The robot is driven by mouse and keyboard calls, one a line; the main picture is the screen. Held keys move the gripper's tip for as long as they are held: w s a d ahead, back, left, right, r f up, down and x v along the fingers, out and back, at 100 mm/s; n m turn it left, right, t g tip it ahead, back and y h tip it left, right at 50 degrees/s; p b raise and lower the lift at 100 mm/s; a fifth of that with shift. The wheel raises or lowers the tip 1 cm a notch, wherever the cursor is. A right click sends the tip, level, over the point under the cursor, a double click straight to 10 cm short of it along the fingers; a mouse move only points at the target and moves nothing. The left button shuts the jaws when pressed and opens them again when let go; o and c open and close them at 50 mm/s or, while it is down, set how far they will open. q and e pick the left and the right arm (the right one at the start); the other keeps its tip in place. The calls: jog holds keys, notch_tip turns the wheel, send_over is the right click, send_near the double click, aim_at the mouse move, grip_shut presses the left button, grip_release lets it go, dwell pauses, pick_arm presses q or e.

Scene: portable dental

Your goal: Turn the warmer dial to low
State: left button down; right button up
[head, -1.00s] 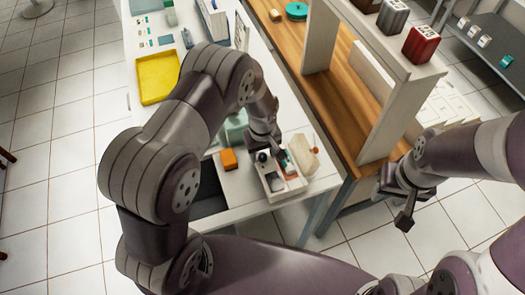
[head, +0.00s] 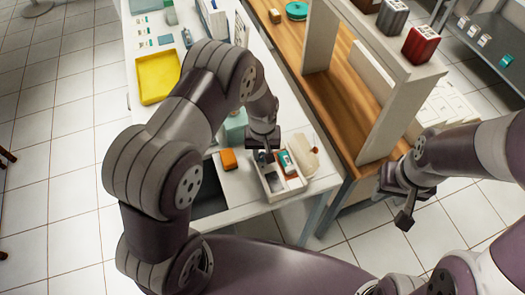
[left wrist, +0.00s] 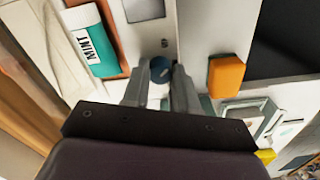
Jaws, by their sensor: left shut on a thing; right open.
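The warmer (head: 291,194) is a white box with open compartments near the table's front right corner in the head view. Its dark blue round dial (left wrist: 160,66) shows between my left fingertips in the left wrist view; a small dark mark (left wrist: 165,43) lies on the white surface just beyond it. My left gripper (left wrist: 163,80) is shut on the dial, and in the head view it (head: 262,157) reaches down at the warmer's back left, hiding the dial. The dial's setting cannot be read. My right gripper (head: 402,205) is open and empty, right of the table over the floor.
A teal and white tube marked MINT (left wrist: 94,41) lies in the warmer's right side. An orange block (head: 229,159) sits to the left, and a pale beige rounded object (head: 304,157) to the right. A yellow tray (head: 158,76) lies further back. A wooden bench (head: 325,85) stands to the right.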

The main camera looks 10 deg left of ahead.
pick_arm(q)
jog(key=m, duration=0.4)
jog(key=shift+w+r, duration=0.15)
jog(key=shift+m, duration=1.9)
jog(key=c, duration=1.2)
grip_release()
jog(key=o, duration=0.3)
